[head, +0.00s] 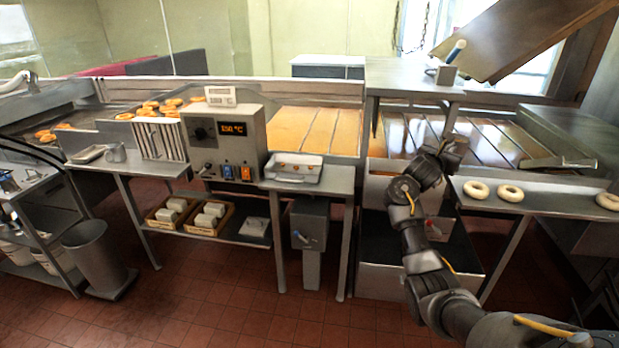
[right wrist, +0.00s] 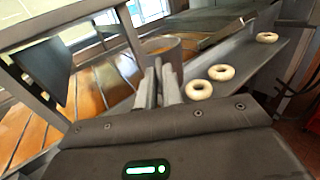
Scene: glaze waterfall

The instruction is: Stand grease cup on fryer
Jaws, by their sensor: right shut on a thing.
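My right gripper (head: 452,152) is out in front of the right-hand machine. It also shows in the right wrist view (right wrist: 162,75), where its fingers are close together on a grey metal cup (right wrist: 166,46). The cup looks roughly upright; its lower part is hidden by the fingers, and I cannot make it out in the head view. Behind it is the slatted brown bed (head: 490,145) of that machine. At the left is a trough with browned doughnuts (head: 165,105), which looks like the fryer. My left gripper is not in view.
A control box (head: 228,140) with a lit temperature display stands mid-left. A grey shelf (head: 550,200) at the right carries pale doughnut rings (head: 478,190). A raised brown panel (head: 520,35) hangs above the right machine. The red tiled floor in front is mostly clear.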

